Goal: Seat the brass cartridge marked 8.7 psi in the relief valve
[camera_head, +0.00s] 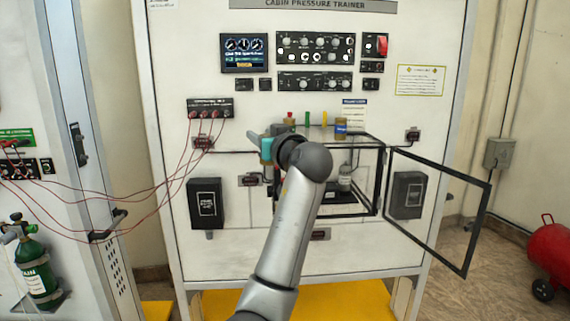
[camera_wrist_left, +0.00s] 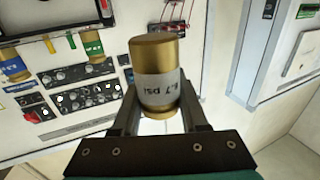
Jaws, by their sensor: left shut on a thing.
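My left gripper (camera_wrist_left: 158,108) is shut on a brass cartridge (camera_wrist_left: 155,52) with a grey label band. The cartridge stands up between the two fingers, clear of the panel. In the head view the teal wrist part of my left gripper (camera_head: 266,149) is in front of the panel, left of the dark-framed chamber (camera_head: 377,185); my arm hides part of the chamber. I cannot make out the relief valve. My right gripper is not in view.
A blue-banded cartridge (camera_head: 340,130) is on the ledge above the chamber; a green-banded one (camera_wrist_left: 91,46) shows in the wrist view. The chamber door (camera_head: 477,228) swings open to the right. A small bottle (camera_head: 344,178) stands inside. Red leads (camera_head: 172,175) hang at left.

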